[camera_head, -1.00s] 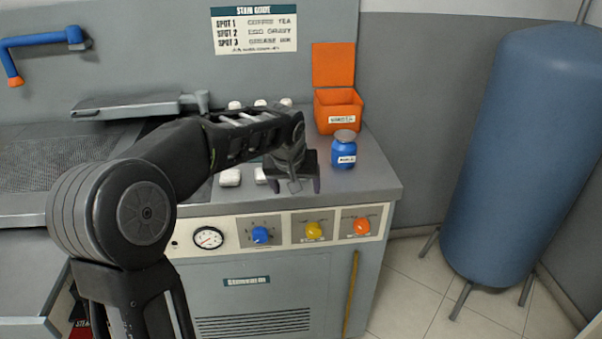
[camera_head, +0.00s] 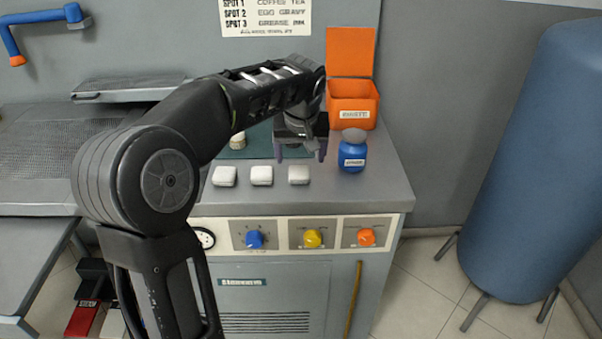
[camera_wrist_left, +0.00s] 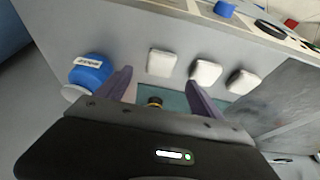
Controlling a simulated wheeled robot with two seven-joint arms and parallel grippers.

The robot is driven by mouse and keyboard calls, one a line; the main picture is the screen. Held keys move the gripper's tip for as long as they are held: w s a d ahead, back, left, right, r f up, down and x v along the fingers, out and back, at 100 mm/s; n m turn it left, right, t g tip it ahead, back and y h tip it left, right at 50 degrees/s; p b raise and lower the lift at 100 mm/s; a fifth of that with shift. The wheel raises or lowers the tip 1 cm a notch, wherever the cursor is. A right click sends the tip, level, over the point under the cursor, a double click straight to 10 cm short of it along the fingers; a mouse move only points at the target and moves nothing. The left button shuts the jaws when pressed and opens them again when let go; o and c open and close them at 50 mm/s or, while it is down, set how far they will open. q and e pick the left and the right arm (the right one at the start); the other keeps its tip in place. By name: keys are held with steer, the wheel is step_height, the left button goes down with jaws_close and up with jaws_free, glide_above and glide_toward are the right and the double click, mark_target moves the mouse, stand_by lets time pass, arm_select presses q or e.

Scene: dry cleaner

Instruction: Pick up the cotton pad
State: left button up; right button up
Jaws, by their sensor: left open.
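Three white, square cotton pads lie in a row near the front edge of the grey counter: a left one (camera_head: 224,176), a middle one (camera_head: 261,175) and a right one (camera_head: 298,174). My left gripper (camera_head: 301,153) is open and empty, above the counter just behind the right pad in the head view. In the left wrist view the nearest pad (camera_wrist_left: 161,62) lies just beyond the open fingertips (camera_wrist_left: 160,78), apart from them. The other two pads (camera_wrist_left: 205,72) (camera_wrist_left: 243,81) lie to its right. My right gripper is not in view.
A blue labelled jar (camera_head: 352,152) stands close right of the gripper, with an open orange bin (camera_head: 352,103) behind it. A teal mat (camera_head: 262,150) lies behind the pads, partly hidden by my arm. A small beige cylinder (camera_head: 238,141) stands there. Knobs line the counter front.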

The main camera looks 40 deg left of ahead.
mark_target(300, 171)
arm_select(q)
steer(key=shift+x, duration=1.1)
steer(key=p+x, duration=0.1)
steer(key=x, duration=0.4)
steer(key=shift+f, duration=0.15)
steer(key=c, duration=1.5)
step_height(300, 171, up, 10)
steer(key=shift+r, duration=0.1)
steer(key=shift+c, duration=0.2)
